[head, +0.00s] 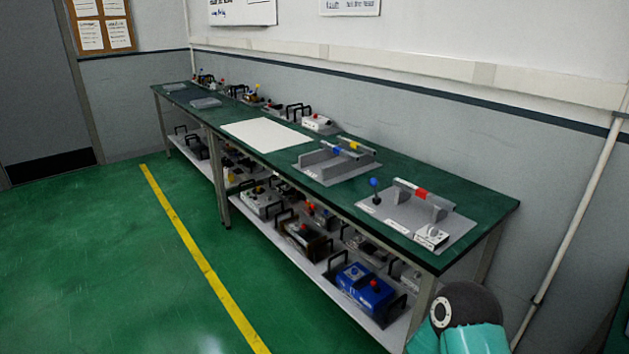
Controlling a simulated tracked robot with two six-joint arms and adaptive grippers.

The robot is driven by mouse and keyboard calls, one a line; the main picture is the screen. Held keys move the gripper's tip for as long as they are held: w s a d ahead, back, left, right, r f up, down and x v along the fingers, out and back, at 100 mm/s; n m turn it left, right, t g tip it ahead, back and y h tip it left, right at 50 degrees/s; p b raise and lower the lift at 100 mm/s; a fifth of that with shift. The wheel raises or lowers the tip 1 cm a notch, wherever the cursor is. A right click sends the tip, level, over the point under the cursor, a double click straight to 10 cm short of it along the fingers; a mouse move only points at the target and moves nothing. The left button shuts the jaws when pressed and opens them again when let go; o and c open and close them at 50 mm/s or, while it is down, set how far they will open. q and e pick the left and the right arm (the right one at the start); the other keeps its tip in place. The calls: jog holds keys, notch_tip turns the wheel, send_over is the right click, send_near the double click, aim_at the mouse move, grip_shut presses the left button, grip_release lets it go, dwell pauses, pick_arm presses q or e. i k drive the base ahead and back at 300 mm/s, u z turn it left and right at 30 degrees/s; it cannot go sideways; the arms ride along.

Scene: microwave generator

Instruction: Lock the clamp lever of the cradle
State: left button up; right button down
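Two grey fixtures lie on the green-topped bench, and I cannot tell for sure which is the cradle. The nearer fixture (398,216) has upright grey blocks, a bar with a red part (420,194) and a small white box (431,236) at its near corner. A short dark lever with a blue knob (374,183) stands roughly upright at its left end. The farther fixture (318,171) has grey blocks and a bar with blue and yellow parts (346,148). Neither gripper shows; only a teal and dark link of my arm is at the bottom right.
The bench (490,207) runs along the wall. A white sheet (265,134) lies beyond the fixtures, with several devices farther back. The lower shelf (310,270) holds several handled units, including a blue one (365,288). The green floor left of the yellow line (200,262) is clear.

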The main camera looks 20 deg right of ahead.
aim_at(372, 182)
jog(key=u, duration=0.05)
jog(key=i, duration=0.7)
jog(key=z, duration=0.55)
jog(key=i, duration=0.55)
jog(key=z, duration=0.5)
jog(key=k, duration=0.9)
jog(key=z, duration=0.15)
jog(key=i, duration=1)
jog(key=u, duration=0.1)
